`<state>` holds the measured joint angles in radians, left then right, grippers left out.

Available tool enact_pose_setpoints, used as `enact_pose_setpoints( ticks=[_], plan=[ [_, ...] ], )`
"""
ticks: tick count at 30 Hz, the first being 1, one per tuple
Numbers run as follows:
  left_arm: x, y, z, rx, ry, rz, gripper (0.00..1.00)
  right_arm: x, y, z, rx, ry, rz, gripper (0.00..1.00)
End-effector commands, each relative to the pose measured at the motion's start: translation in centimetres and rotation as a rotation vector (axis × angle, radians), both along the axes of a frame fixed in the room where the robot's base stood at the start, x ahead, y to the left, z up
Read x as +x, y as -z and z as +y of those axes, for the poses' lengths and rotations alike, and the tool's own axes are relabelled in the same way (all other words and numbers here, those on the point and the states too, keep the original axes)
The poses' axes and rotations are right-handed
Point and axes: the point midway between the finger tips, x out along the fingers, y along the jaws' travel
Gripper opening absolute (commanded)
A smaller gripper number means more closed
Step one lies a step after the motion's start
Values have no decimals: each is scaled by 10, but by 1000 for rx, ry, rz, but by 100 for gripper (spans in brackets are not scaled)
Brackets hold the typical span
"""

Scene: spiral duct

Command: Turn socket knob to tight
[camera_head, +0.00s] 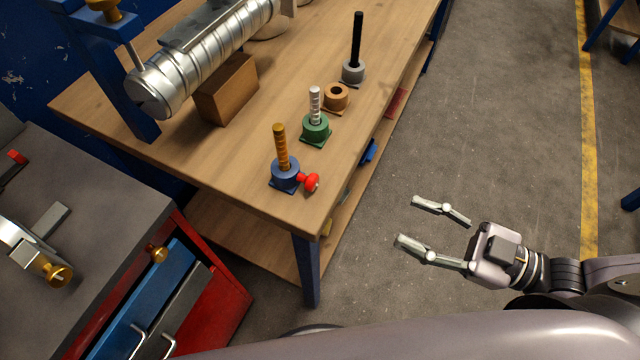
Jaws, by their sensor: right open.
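A red knob (312,183) sticks out to the right from the side of a blue socket (285,175) near the table's front right corner. A ribbed orange-brown rod (281,147) stands upright in the blue socket. My right gripper (427,221) is open and empty, over the floor to the right of the table, well apart from the knob. Its two fingers point left toward the table. My left gripper is not in view.
Behind the blue socket stand a green socket (316,129) with a white rod, an empty orange socket (337,95) and a grey socket (353,70) with a black rod. A spiral duct (205,60) lies farther left. Floor (480,120) right of the table (230,185) is clear.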

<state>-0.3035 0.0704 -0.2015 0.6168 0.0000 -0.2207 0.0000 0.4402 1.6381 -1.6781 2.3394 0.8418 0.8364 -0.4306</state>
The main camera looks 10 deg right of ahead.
Motion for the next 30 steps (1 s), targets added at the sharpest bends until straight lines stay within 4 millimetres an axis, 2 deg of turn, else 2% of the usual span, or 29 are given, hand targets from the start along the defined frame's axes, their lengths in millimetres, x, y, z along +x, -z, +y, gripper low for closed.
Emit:
enact_pose_setpoints(
  ticks=[21,30],
  plan=[
    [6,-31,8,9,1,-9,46,82,-3,115,2,-8,-2,46],
    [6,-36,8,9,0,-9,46,98,-1,136,-1,-5,0,46]
  ],
)
